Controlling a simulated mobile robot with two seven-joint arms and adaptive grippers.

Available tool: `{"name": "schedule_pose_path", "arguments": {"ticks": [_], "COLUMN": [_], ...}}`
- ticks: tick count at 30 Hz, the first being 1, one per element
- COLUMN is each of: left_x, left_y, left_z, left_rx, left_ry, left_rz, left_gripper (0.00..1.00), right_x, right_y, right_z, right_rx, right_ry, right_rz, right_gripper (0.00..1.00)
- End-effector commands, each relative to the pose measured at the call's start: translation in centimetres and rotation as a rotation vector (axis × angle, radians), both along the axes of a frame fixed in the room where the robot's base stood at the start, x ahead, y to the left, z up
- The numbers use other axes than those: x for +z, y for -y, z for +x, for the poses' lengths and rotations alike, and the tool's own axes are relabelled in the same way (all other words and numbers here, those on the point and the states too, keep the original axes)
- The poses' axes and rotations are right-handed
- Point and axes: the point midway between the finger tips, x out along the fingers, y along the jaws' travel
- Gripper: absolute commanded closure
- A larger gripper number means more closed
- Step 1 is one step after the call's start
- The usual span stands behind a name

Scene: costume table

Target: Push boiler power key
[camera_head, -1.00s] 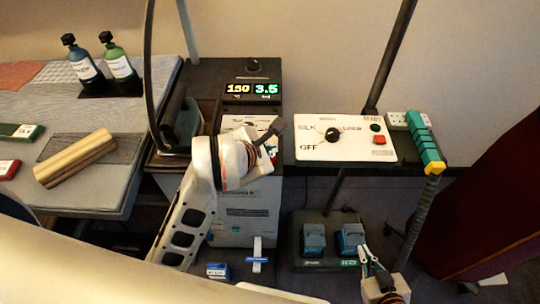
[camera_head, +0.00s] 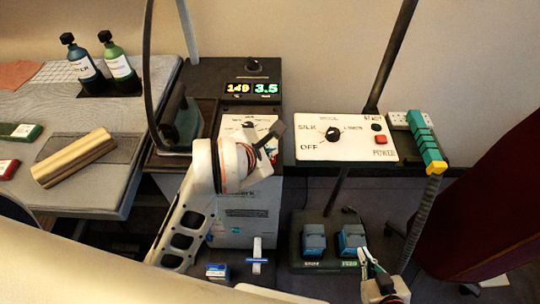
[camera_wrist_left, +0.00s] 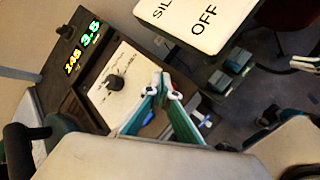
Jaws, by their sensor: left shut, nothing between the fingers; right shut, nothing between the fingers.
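I cannot make out a power key there. A red key (camera_head: 380,140) marked POWER is on the separate white panel to the right. My left gripper (camera_head: 276,130) is shut and empty near the boiler panel; its fingertips also show in the left wrist view (camera_wrist_left: 164,88). My right gripper (camera_head: 363,255) is shut and empty, low by the pedals.
The SILK/LINEN/OFF panel (camera_head: 310,152) carries a black dial (camera_head: 333,134). An iron (camera_head: 178,120) stands left of the boiler panel. Blue pedals (camera_head: 314,240) sit low at centre.

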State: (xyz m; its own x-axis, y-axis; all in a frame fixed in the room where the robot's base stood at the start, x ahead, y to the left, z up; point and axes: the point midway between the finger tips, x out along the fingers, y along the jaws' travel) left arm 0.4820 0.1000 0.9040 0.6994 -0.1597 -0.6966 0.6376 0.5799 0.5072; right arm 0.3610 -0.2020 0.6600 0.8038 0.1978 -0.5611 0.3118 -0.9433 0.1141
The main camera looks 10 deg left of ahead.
Motion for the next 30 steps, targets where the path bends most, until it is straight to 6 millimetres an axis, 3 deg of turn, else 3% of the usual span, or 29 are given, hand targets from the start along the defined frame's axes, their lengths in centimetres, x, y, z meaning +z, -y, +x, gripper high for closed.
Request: {"name": "schedule_pose_path", "arguments": {"ticks": [30], "left_x": [-0.92], "left_y": [0.00], "left_z": [-0.01], "left_rx": [0.000], "left_ry": [-0.001], "left_rz": [0.000], "left_gripper": [1.00], "right_x": [-0.79], "right_y": [-0.01], "right_z": [-0.12], "right_rx": [0.000], "right_ry": [-0.004], "right_rz": [0.000], "right_gripper": [1.00]}}
